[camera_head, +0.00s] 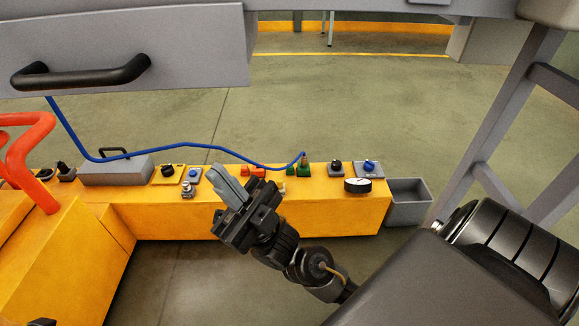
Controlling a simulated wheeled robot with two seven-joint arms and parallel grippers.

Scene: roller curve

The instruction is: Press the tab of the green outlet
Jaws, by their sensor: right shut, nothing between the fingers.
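The green outlet (304,169) sits on top of the yellow bench (330,213), right of the middle of the picture. A blue hose (222,151) runs in from the left and ends at the green outlet. A smaller green piece shows just left of it; its tab cannot be made out clearly. My right gripper (225,178) is shut and empty, its fingers pointing up and left. In the picture it lies left of the green outlet and apart from it. My left gripper is not in view.
A red outlet (254,170) stands behind my right gripper. A gauge (357,185), a black knob (336,168) and a blue knob (368,166) are right of the green outlet. A grey bin (408,201) hangs at the bench's right end. A grey drawer (190,50) overhangs top left.

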